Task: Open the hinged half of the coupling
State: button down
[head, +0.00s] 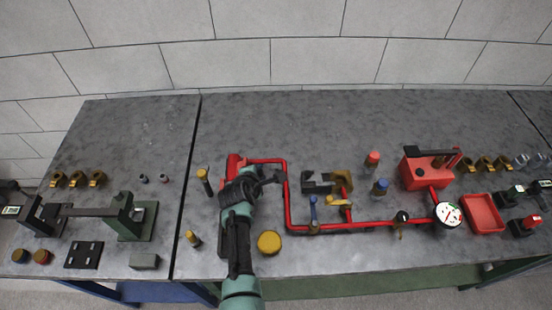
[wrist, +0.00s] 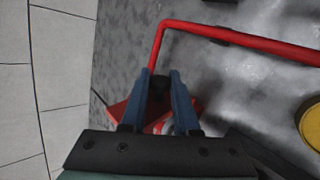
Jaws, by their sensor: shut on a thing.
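My gripper (wrist: 162,78) is at the left end of the red pipe, with its two blue fingers shut on a small dark piece (wrist: 161,88). A red body (wrist: 122,112) lies beyond and below the fingers; in the head view it shows as a red block (head: 234,161) partly behind my dark wrist. Whether the dark piece belongs to the coupling's hinged half is not clear, because the fingers and palm cover much of it. A dark clamp-like part (head: 317,188) with a brass piece (head: 343,177) lies to the right, apart from my gripper.
A red pipe (head: 287,195) runs from the block right and towards me, to a gauge (head: 447,214). Posts with yellow tops (head: 203,174) stand left of my arm. A yellow disc (head: 269,242) lies to its right. The grey tabletop (head: 275,120) is clear behind.

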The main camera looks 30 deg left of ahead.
jog(key=shift+w+d+f+m+g+y+b, duration=0.3)
jog(key=shift+d+f+m+g+y+b, duration=0.2)
jog(key=shift+y+b, duration=0.15)
jog(key=shift+w+d+f+m+g+y+b, duration=0.25)
jog(key=shift+d+f+m+g+y+b, duration=0.2)
jog(key=shift+y, duration=0.2)
jog(key=shift+a, duration=0.1)
jog(key=c, duration=0.9)
grip_release()
jog(key=shift+f, duration=0.1)
jog(key=shift+v, duration=6.5)
jog(key=shift+w, duration=0.15)
